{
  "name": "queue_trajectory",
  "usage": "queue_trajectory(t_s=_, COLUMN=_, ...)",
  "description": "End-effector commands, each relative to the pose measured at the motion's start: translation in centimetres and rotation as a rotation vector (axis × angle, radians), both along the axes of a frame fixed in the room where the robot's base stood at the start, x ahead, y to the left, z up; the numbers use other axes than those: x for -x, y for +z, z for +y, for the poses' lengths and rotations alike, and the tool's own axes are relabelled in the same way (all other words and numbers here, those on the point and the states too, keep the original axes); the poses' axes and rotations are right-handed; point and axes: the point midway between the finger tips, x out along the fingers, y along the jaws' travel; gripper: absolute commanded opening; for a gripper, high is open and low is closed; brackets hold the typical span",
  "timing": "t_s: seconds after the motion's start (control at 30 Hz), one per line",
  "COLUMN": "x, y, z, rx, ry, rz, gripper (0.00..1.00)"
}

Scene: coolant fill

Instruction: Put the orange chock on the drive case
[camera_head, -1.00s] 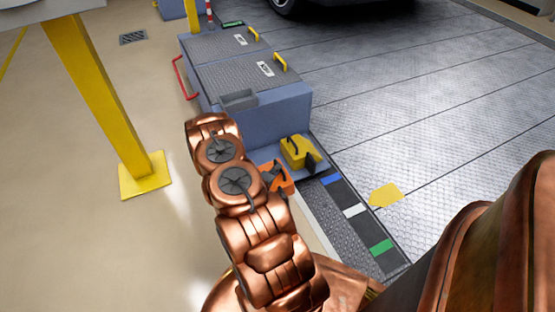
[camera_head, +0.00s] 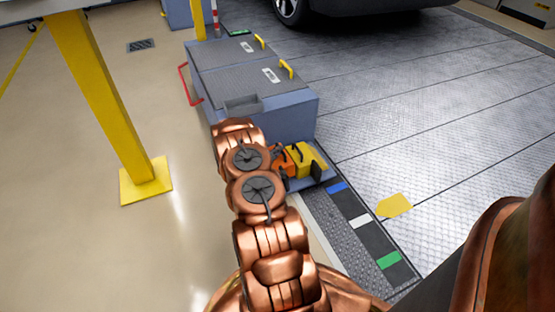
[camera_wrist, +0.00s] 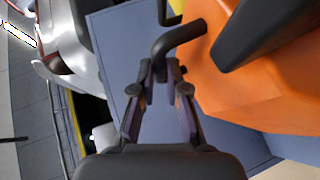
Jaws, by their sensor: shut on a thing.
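The orange chock (camera_head: 282,162) shows partly behind my arm in the head view, at the left of a yellow chock (camera_head: 305,159). In the wrist view the orange chock (camera_wrist: 245,85) is large at the right. My gripper (camera_wrist: 166,72) is shut on the chock's dark bent handle (camera_wrist: 182,38). A blue-grey case (camera_head: 284,121) with dark textured lids stands just beyond both chocks; I take it to be the drive case. Whether the orange chock touches anything below it, I cannot tell.
The yellow chock sits on a low blue ledge (camera_head: 324,178) at the case's near end. A dark strip with blue, white and green marks (camera_head: 360,221) runs toward me. A yellow post (camera_head: 106,100) stands at left. A vehicle (camera_head: 350,8) is at the back.

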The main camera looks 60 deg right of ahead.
Motion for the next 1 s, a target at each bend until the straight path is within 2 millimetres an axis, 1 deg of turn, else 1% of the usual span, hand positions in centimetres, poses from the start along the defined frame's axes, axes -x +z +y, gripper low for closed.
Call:
queue_trajectory(t_s=0.07, x=-0.1, y=-0.1, z=-0.2, rx=0.002, ry=0.000, rz=0.000, gripper=0.00)
queue_trajectory(t_s=0.13, x=0.0, y=-0.6, z=-0.2, rx=0.002, ry=0.000, rz=0.000, gripper=0.00)
queue_trajectory(t_s=0.3, x=-0.1, y=-2.8, z=-0.1, rx=0.002, ry=0.000, rz=-0.001, gripper=0.00)
queue_trajectory(t_s=0.37, x=-0.1, y=-3.3, z=-0.2, rx=0.002, ry=-0.001, rz=-0.002, gripper=0.00)
queue_trajectory(t_s=0.6, x=-0.4, y=-3.5, z=0.1, rx=-0.001, ry=0.006, rz=-0.002, gripper=0.00)
queue_trajectory(t_s=0.63, x=-0.3, y=-3.6, z=0.1, rx=-0.002, ry=0.006, rz=-0.001, gripper=0.16)
queue_trajectory(t_s=0.8, x=-0.2, y=-3.5, z=0.0, rx=-0.001, ry=0.003, rz=-0.001, gripper=0.34)
queue_trajectory(t_s=0.87, x=-0.2, y=-3.5, z=0.0, rx=-0.001, ry=0.002, rz=-0.002, gripper=0.39)
queue_trajectory(t_s=1.0, x=-0.1, y=-3.5, z=-0.1, rx=0.000, ry=0.001, rz=-0.001, gripper=0.39)
